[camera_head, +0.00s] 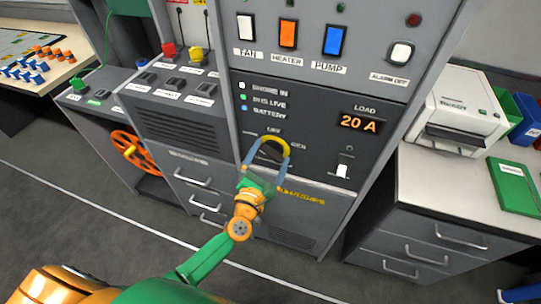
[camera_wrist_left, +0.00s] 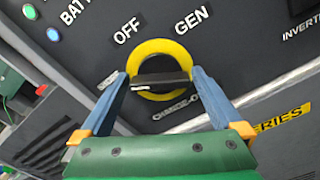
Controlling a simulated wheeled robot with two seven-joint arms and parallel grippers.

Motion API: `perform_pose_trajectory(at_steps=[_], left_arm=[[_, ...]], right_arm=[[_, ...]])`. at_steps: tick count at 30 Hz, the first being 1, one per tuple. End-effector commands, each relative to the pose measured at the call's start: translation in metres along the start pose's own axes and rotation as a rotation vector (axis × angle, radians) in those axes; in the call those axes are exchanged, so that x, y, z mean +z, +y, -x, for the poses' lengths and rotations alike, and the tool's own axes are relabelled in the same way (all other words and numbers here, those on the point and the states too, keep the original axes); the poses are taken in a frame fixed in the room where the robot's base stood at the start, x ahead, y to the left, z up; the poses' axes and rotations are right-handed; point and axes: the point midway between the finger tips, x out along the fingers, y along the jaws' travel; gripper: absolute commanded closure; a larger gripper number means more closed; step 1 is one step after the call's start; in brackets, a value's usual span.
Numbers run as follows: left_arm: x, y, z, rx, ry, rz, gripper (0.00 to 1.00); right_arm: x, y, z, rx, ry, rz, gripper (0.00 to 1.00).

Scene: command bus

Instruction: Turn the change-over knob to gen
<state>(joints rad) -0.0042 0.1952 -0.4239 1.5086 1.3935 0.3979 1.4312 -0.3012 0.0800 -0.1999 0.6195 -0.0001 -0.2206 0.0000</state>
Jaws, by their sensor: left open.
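The change-over knob is a black bar (camera_wrist_left: 162,78) inside a yellow ring (camera_wrist_left: 160,48) on the dark panel. In the left wrist view the bar lies nearly level, with a small pale mark near its left end. The labels OFF (camera_wrist_left: 127,31) and GEN (camera_wrist_left: 193,20) stand above the ring. In the head view the knob's yellow ring (camera_head: 276,138) is partly behind my left gripper (camera_head: 267,158). My left gripper is open, with one blue finger beside each end of the bar; I cannot tell whether they touch it. My right gripper is not in view.
Above the knob are a fan switch (camera_head: 246,27), a heater switch (camera_head: 287,34) and a pump switch (camera_head: 334,40). A small switch (camera_head: 343,170) sits right of the knob, below the load display (camera_head: 358,123). An orange handwheel (camera_head: 132,152) is at left, a printer (camera_head: 459,107) at right.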

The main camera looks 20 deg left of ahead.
Motion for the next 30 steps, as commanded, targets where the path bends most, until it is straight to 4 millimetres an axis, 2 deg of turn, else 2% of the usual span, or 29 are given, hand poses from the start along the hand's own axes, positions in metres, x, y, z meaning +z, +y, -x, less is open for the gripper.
perform_pose_trajectory(at_steps=[1,2,6,9,20,30], left_arm=[[0.0000,0.0000,0.0001,0.000,0.000,0.000,0.00],[0.0000,0.0000,0.0002,0.000,0.000,0.000,0.05],[-0.0001,0.0000,0.0003,0.000,0.000,-0.001,0.43],[-0.0001,0.0001,0.0003,0.000,0.000,-0.001,0.66],[0.0004,0.0004,0.0003,0.002,0.001,-0.081,0.66],[0.0006,-0.0005,0.0002,0.002,0.001,-0.362,0.66]], right_arm=[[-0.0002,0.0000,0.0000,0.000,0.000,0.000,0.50],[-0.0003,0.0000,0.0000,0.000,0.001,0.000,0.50],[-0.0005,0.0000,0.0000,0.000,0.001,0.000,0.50],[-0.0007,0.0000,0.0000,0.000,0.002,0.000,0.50],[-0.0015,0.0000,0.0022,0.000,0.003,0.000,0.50],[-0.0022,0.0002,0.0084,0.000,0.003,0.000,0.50]])
